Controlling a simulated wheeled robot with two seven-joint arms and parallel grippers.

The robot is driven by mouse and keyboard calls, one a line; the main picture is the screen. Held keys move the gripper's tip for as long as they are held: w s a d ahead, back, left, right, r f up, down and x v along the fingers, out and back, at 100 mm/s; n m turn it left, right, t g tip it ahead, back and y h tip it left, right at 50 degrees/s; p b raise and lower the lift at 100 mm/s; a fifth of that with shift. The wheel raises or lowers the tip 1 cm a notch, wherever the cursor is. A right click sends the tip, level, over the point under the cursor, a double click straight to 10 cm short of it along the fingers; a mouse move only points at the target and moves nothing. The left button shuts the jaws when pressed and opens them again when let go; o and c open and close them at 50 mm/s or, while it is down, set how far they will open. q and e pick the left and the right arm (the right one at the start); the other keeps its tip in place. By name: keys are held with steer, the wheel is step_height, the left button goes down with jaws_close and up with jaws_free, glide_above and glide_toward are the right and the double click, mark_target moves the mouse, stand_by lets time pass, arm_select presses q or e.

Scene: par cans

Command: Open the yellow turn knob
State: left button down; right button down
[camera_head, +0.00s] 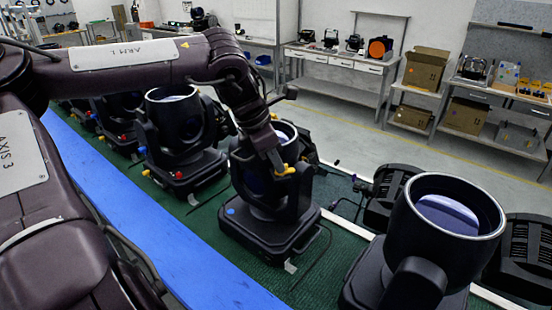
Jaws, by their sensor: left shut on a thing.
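My left gripper (279,166) reaches down from the left at the middle par can (270,215), a black stage light with a lens on top. It is shut on the yellow turn knob (287,171), which sticks out at the side of that can near its upper rim. The fingertips are small and partly merge with the dark can. The can stands upright on its square base on the green surface. My right gripper does not show.
Another par can (178,130) stands behind to the left, and a large one (443,222) stands at the front right. A blue strip (150,220) runs along the near side of the green surface (215,205). Workbenches (335,62) and cardboard boxes (425,70) stand farther back.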

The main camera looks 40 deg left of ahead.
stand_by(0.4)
arm_select(q)
steer(key=c, duration=1.5)
jaws_free()
steer(key=shift+c, duration=0.2)
steer(key=shift+a+r, duration=0.1)
steer(key=shift+r, duration=0.2)
steer(key=b+v, duration=0.2)
steer(key=v, duration=0.5)
steer(key=shift+s+b, duration=0.15)
steer(key=shift+b, duration=0.2)
